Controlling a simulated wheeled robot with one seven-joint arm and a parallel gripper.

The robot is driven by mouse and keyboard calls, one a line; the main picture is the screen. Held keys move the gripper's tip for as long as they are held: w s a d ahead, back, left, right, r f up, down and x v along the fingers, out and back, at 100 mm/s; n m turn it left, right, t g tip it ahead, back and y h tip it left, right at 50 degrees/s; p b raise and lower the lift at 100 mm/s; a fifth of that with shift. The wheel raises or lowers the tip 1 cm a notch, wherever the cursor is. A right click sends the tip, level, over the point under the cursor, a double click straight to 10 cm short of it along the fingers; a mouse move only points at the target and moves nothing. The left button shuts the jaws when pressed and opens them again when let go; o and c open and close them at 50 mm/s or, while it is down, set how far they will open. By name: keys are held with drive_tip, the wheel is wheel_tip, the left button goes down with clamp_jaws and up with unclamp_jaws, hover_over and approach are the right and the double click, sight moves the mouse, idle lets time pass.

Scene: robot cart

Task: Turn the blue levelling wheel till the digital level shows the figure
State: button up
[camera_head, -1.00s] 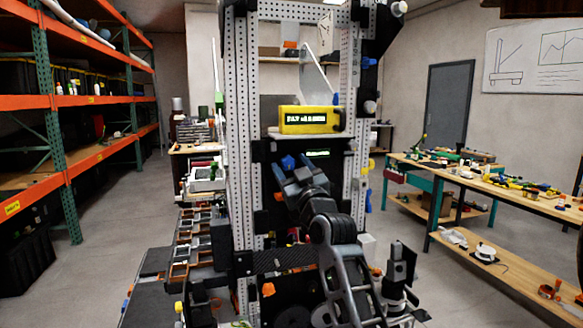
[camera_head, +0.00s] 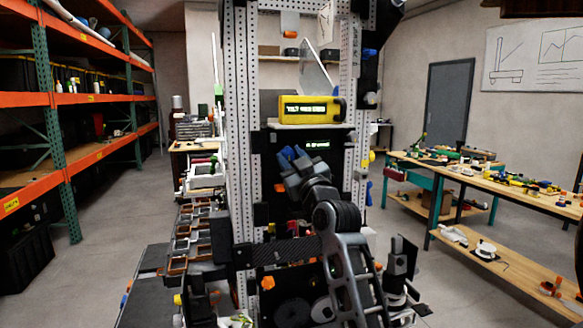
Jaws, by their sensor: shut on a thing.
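The digital level (camera_head: 303,109) is a yellow box with a dark display, lying on a pale shelf on the perforated metal frame. Its lit text is too small to read for sure. A second small lit readout (camera_head: 318,144) shows on the black panel below it. The blue levelling wheel (camera_head: 287,155) is on the black panel under the level's left part, mostly hidden by my gripper. My gripper (camera_head: 291,163) reaches up to the wheel from the lower right and is shut on it. Its fingertips are hard to make out against the wheel.
The perforated metal uprights (camera_head: 243,180) stand on both sides of my gripper. Orange shelving (camera_head: 75,98) is at the left. A workbench (camera_head: 500,185) with tools is at the right. The floor on both sides is mostly clear.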

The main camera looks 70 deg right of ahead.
drive_tip(key=n+t+y+b, duration=0.1)
drive_tip(key=n+b, duration=0.1)
drive_tip(key=b, duration=0.1)
drive_tip(key=shift+f+n, duration=0.2)
drive_tip(key=shift+n, duration=0.2)
drive_tip(key=shift+r+n+y+b, duration=0.2)
drive_tip(key=shift+n+y+b, duration=0.4)
drive_tip(key=shift+n+b, duration=0.25)
drive_tip(key=o, duration=1)
drive_tip(key=shift+o, duration=0.2)
drive_tip(key=shift+s, duration=0.1)
drive_tip(key=b+v, duration=0.2)
drive_tip(key=v, duration=0.5)
drive_tip(key=shift+s+f, duration=0.15)
drive_tip(key=shift+s, duration=0.15)
drive_tip(key=shift+a, duration=0.15)
